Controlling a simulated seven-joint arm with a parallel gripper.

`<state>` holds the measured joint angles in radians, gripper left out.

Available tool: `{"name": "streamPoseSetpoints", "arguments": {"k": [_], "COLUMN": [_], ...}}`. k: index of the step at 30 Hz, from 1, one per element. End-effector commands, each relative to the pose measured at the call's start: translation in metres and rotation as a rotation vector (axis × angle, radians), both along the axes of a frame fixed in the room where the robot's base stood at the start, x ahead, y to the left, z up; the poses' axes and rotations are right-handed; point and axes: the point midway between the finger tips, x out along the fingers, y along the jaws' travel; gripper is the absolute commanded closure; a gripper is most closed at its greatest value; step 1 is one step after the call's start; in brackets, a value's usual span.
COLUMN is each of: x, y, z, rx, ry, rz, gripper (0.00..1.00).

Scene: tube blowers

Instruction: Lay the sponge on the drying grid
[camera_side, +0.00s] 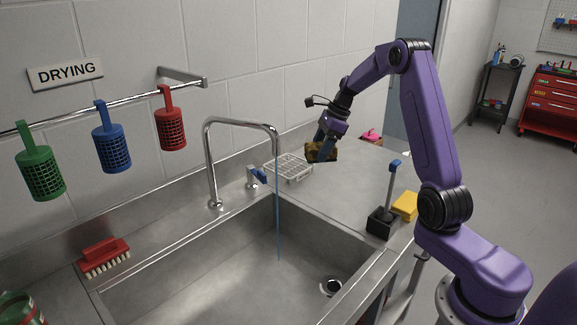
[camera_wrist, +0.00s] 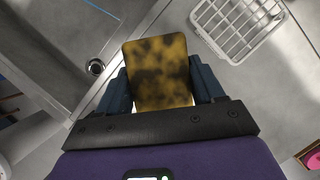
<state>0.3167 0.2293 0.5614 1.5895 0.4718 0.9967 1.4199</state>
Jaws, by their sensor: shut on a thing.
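My gripper (camera_side: 322,150) is shut on a sponge (camera_side: 326,152), yellow-brown with dark blotches. In the wrist view the sponge (camera_wrist: 160,72) sits between the two blue fingers of my gripper (camera_wrist: 160,85). It is held up in the air over the counter, to the right of the drying grid. The drying grid (camera_side: 289,166) is a pale wire rack lying on the counter behind the sink. In the wrist view the grid (camera_wrist: 238,22) is at the upper right, apart from the sponge and partly cut off. Nothing lies on it where it shows.
The tap (camera_side: 210,160) stands left of the grid, with a blue stream falling into the sink (camera_side: 200,270). A black holder (camera_side: 381,223) with a blue-topped handle and a yellow block (camera_side: 405,205) stand at the counter's right. A pink object (camera_side: 371,136) lies behind my gripper.

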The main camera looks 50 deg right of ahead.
Motion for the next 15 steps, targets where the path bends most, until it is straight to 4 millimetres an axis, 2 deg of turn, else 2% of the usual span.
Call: {"name": "streamPoseSetpoints", "arguments": {"k": [6, 15], "x": [0.013, 0.026], "y": [0.015, 0.027], "z": [0.012, 0.025], "rx": [-0.001, -0.001], "ry": [-0.001, -0.002], "rz": [-0.342, -0.715], "gripper": [0.61, 0.61]}}
